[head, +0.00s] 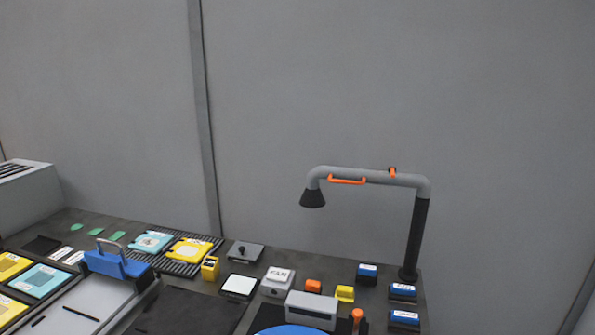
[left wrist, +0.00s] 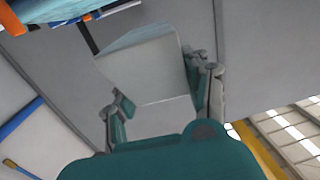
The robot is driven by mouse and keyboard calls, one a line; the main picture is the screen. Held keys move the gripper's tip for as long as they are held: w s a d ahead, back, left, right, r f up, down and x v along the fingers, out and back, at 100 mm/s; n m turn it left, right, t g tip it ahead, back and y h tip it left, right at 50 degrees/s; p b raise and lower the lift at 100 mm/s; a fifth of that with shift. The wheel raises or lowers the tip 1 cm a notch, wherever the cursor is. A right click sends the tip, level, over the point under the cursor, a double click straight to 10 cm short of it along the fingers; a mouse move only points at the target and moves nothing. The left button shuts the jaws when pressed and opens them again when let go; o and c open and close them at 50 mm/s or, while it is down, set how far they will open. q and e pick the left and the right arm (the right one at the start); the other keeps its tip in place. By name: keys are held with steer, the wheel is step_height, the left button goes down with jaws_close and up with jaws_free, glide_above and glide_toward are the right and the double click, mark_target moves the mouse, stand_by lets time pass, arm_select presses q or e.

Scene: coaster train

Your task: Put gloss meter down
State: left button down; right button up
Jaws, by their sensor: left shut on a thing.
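My left gripper (left wrist: 163,100) shows in the left wrist view, its two grey and teal fingers closed on a pale grey box-shaped thing (left wrist: 150,62). It looks like the gloss meter, though no label on it can be read. The box sits between the fingers and sticks out beyond them, tilted in the picture. Whether it touches any surface cannot be told. Neither gripper shows in the head view, and the right gripper is in no view.
In the head view the dark bench (head: 73,218) is crowded. A grey extraction arm (head: 418,235) rises at the right. A dark mat (head: 190,312) looks bare.

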arm_select(q)
steer(key=a+y, duration=0.1)
steer(key=a, duration=0.1)
steer(key=a+n+y, duration=0.1)
steer(key=a+n+y+b, duration=0.1)
steer(key=a, duration=0.1)
steer(key=shift+s+a+f, duration=0.1)
steer(key=shift+a+f, duration=0.2)
steer(key=shift+a, duration=0.05)
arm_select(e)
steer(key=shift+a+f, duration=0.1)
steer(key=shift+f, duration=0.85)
